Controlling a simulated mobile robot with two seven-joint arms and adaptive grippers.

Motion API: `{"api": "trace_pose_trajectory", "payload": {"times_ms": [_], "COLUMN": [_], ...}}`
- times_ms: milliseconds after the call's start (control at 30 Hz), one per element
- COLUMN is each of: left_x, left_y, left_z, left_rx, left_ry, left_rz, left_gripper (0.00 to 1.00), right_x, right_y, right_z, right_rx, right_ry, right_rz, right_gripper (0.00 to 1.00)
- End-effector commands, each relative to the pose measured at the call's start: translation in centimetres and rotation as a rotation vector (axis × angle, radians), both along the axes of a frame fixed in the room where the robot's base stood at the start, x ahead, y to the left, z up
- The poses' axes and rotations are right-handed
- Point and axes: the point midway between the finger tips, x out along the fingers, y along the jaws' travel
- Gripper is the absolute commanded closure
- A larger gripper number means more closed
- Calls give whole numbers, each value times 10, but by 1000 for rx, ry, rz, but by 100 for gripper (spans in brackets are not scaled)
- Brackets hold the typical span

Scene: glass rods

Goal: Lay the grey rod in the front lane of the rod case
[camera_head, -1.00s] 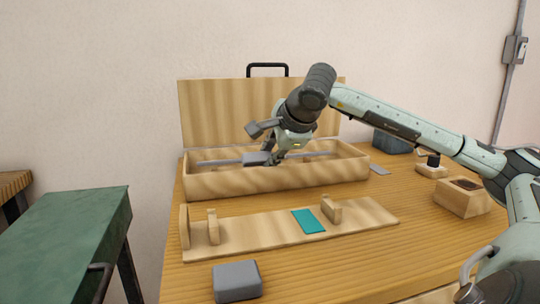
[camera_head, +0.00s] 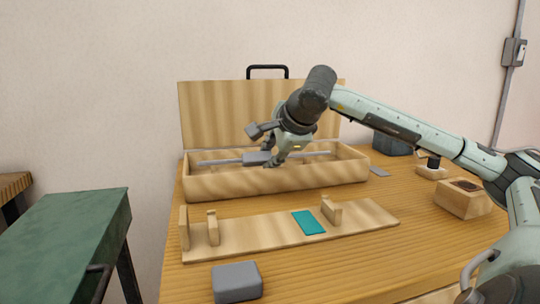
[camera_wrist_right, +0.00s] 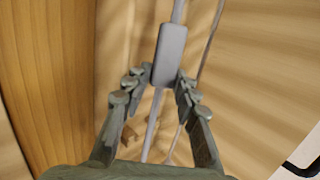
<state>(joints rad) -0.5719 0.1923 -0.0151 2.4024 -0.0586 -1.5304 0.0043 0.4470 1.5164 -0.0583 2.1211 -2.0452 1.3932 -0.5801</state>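The grey rod (camera_head: 218,162) is long and thin, with a thick grey block (camera_head: 257,158) around its middle. It runs left to right over the inside of the open wooden rod case (camera_head: 275,183). My right gripper (camera_head: 270,160) points down into the case at the block's right end. In the right wrist view its two fingertips (camera_wrist_right: 164,76) lie at both sides of the block (camera_wrist_right: 169,52) and appear shut on it. The front wall hides the case's floor and the lanes, so I cannot tell whether the rod touches the bottom. My left gripper is out of view.
A wooden stand (camera_head: 260,235) with upright pegs and a teal patch (camera_head: 308,222) lies before the case. A grey block (camera_head: 237,281) sits at the table's front. The raised lid (camera_head: 215,115) stands behind. Wooden blocks (camera_head: 464,200) are at the right.

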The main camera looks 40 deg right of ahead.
Motion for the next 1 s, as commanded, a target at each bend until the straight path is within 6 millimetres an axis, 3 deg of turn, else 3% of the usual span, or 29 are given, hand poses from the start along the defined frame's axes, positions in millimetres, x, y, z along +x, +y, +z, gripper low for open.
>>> {"api": "trace_pose_trajectory", "payload": {"times_ms": [33, 533, 767, 1000], "left_x": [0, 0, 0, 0], "left_y": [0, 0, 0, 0], "left_z": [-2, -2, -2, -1], "left_rx": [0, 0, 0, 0], "left_ry": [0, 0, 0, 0], "left_rz": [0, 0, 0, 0], "left_gripper": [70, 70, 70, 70], "right_x": [-5, -6, -23, -57], "right_y": [7, 8, 9, 21], "right_z": [-23, -20, 0, 47], "right_rx": [16, 12, 4, -1], "right_ry": [53, 51, 44, 15], "right_rz": [10, 12, 3, -1], "right_gripper": [53, 53, 53, 53]}}
